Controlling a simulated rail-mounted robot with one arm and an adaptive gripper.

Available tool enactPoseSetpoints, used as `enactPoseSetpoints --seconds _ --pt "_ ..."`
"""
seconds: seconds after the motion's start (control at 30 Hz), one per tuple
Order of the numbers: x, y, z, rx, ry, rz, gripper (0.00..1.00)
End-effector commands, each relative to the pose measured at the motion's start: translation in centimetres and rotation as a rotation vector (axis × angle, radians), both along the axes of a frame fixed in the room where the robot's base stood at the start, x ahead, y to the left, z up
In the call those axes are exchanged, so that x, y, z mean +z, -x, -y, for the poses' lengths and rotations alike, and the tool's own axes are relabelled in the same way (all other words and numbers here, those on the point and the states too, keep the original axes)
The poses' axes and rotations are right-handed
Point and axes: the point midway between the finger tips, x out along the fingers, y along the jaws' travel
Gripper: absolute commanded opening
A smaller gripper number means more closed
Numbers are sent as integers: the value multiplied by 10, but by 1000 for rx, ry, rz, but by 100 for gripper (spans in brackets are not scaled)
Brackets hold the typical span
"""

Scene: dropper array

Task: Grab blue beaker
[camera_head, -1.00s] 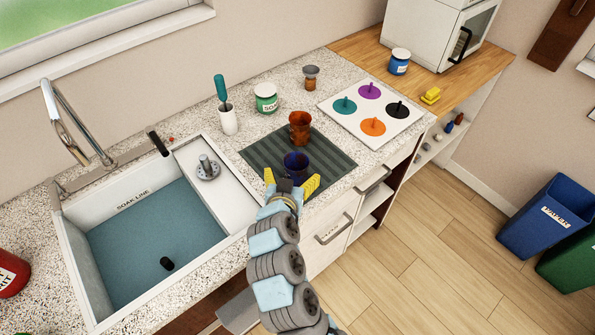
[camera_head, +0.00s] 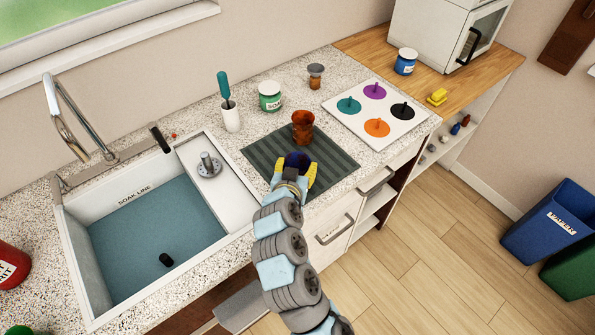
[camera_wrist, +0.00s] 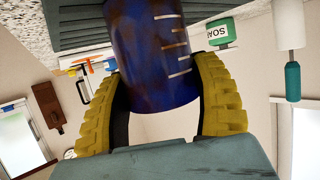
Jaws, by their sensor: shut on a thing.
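The blue beaker (camera_head: 297,161) is at the front of the dark ribbed mat (camera_head: 270,153), mostly hidden behind my gripper (camera_head: 294,178) in the head view. In the wrist view the beaker (camera_wrist: 152,55) is dark blue with pale measuring marks. It sits between the two yellow ribbed fingers of my gripper (camera_wrist: 158,100), which are shut on its sides. The ribbed mat also shows at the top of the wrist view (camera_wrist: 75,30), by the beaker. I cannot tell whether the beaker is resting on the mat or just off it.
An orange-brown beaker (camera_head: 302,127) stands on the mat behind the blue one. The sink (camera_head: 235,195) with blue water lies to the left. A white board (camera_head: 345,122) with coloured discs is at the right. A white holder (camera_head: 230,116) and a green jar (camera_head: 270,96) stand behind.

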Motion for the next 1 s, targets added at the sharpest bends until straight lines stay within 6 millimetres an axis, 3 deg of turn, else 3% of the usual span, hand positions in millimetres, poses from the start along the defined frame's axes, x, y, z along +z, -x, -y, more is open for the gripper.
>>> enactPoseSetpoints --seconds 0.23,0.7,1.0 --pt "8 0 0 0 -1 4 25" --pt "79 0 -1 1 -2 5 25" --pt "99 0 0 -1 0 1 25"
